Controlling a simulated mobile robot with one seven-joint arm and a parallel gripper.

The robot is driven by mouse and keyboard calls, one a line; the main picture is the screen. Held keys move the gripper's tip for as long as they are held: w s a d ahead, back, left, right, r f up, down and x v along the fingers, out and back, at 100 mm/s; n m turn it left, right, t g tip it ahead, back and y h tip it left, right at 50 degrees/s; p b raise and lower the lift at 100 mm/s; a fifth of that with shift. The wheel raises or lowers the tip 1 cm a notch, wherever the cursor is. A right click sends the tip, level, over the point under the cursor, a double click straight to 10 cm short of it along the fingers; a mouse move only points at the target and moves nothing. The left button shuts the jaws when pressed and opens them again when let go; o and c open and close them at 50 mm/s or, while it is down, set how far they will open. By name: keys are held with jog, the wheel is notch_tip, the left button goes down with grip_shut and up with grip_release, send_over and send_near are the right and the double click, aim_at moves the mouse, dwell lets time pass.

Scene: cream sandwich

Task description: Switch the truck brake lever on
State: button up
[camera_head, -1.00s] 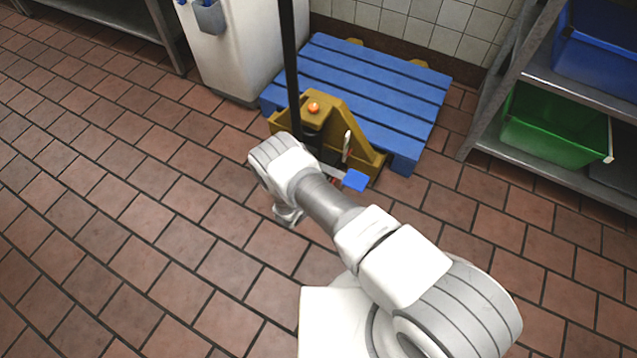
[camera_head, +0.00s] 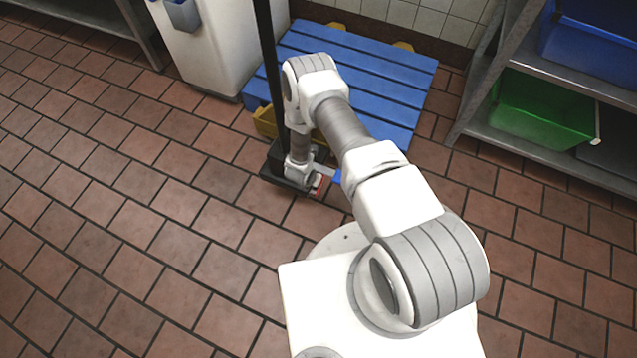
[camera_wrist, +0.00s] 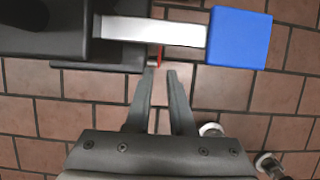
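The pallet truck's low dark base (camera_head: 278,180) stands on the floor beyond my base, with a blue pad (camera_wrist: 238,38) on a flat metal arm (camera_wrist: 160,32). The blue pad is partly covered by my arm in the head view (camera_head: 337,177). A small red part (camera_wrist: 159,56) shows under the metal arm. Which part is the brake lever I cannot tell for certain. My gripper (camera_wrist: 161,74) has its two fingers slightly apart, with nothing clearly held. Its tips are just short of the red part, and contact is unclear. The head view mostly hides the fingers.
The truck's black upright handle (camera_head: 268,70) rises beside my wrist. A blue pallet (camera_head: 390,85) lies behind. A metal shelf (camera_head: 480,135) with a green bin (camera_head: 540,120) stands right. A white cabinet (camera_head: 215,55) stands back left. The tiled floor at left is clear.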

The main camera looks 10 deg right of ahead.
jog(key=b+x, duration=0.8)
jog(key=x, duration=0.7)
jog(key=shift+w+d+f, duration=0.1)
jog(key=shift+d+f, duration=0.05)
jog(key=shift+f, duration=0.2)
grip_shut()
dwell(0.7)
